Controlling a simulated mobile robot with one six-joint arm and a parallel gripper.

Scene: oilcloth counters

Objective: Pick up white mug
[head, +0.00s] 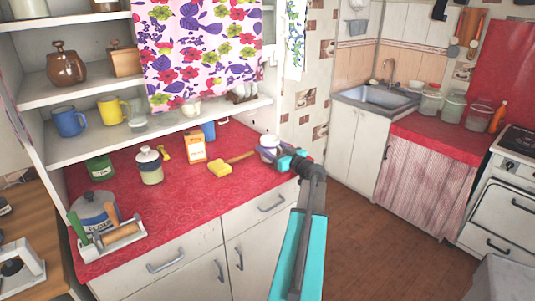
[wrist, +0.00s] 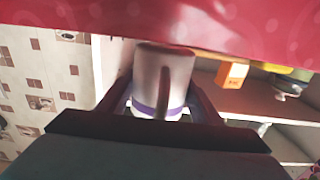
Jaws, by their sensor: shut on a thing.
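The white mug (head: 268,143) is at the right end of the red counter in the head view, partly hidden by my gripper (head: 288,160). In the wrist view, the white mug (wrist: 163,75) appears upside down, with a purple band and its handle facing the camera. The dark fingers of my gripper (wrist: 160,98) are on both sides of it, shut on it. I cannot tell whether its base touches the counter.
A shelf (head: 75,146) with several mugs is above. Open floor (head: 375,230) lies to the right.

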